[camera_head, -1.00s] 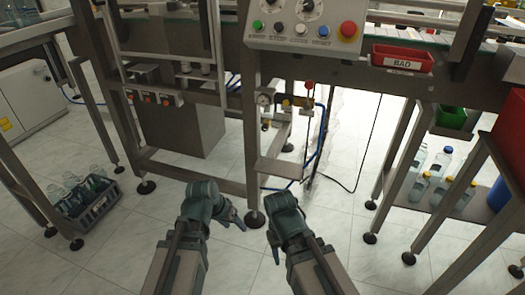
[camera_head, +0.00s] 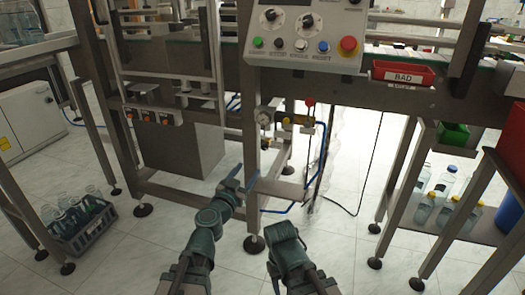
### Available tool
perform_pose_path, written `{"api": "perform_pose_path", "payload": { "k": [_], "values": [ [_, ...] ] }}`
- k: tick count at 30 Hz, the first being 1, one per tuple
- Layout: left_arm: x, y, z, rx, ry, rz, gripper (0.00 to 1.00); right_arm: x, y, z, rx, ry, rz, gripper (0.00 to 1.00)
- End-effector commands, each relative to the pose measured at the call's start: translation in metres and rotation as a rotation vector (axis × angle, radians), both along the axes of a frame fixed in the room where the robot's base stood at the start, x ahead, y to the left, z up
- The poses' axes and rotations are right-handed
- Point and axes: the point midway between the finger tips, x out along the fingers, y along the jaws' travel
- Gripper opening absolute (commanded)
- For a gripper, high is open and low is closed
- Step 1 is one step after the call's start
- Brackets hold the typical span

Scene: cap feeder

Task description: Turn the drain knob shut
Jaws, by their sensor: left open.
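An air unit with a round gauge (camera_head: 264,117), yellow fittings (camera_head: 287,121) and a red-topped knob (camera_head: 310,102) is mounted on the machine frame in the middle of the head view. Small parts hang below the gauge. I cannot tell which small part is the drain knob. My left gripper (camera_head: 243,177) is open and empty, in front of the frame, below and a little left of the gauge, apart from the unit. My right gripper (camera_head: 275,283) is low at the bottom of the view, pointing down; its fingers are mostly hidden.
A control panel (camera_head: 305,35) with coloured buttons is above the air unit. A red bin labelled BAD (camera_head: 402,74) is at the right. Blue hoses (camera_head: 322,150) run beside the unit. A frame post (camera_head: 251,150) stands left of it. A bottle crate (camera_head: 82,226) is on the floor.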

Motion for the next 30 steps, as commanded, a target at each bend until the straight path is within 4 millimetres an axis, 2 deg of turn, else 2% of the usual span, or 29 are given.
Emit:
{"api": "perform_pose_path", "payload": {
  "k": [5, 21, 30],
  "values": [
    [0.014, -0.005, 0.000, -0.001, 0.001, -0.003, 0.61, 0.000, 0.000, 0.000, 0.000, 0.000, 0.000, 0.50],
    [0.106, -0.039, 0.000, -0.001, 0.001, -0.003, 0.61, 0.000, 0.000, 0.000, 0.000, 0.000, 0.000, 0.50],
    [0.128, -0.048, 0.000, -0.001, 0.001, -0.003, 0.61, 0.000, 0.000, 0.000, 0.000, 0.000, 0.000, 0.50]
  ]
}}
